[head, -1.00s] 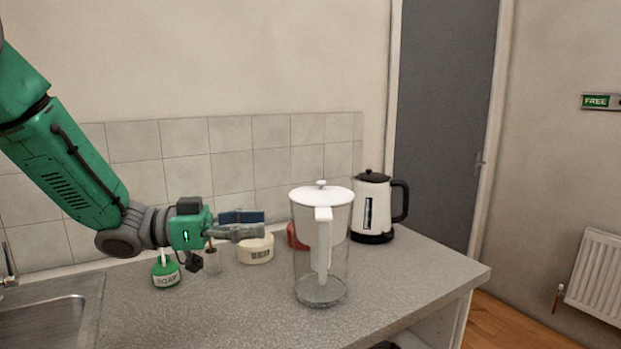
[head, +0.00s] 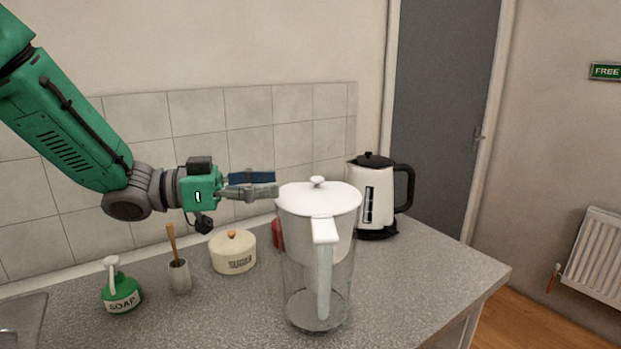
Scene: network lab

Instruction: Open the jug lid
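The clear jug (head: 292,290) stands upright on the counter, with a white handle (head: 324,270) facing me. Its white lid (head: 340,198) with a small round knob (head: 317,182) lies on top and looks closed. My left gripper (head: 276,184) is left of the lid, at about its height in the picture. It points right and is empty. Its blue-padded far finger shows above the grey near finger, so it looks open. Its tips end near the lid's left edge; I see no clear contact. My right gripper is out of view.
A black-and-white kettle (head: 372,205) stands behind the jug to the right. A red object (head: 277,234) is partly hidden behind the jug. A sugar pot (head: 232,253), a cup with a brush (head: 179,275) and a soap bottle (head: 121,292) stand left. The counter's front right is clear.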

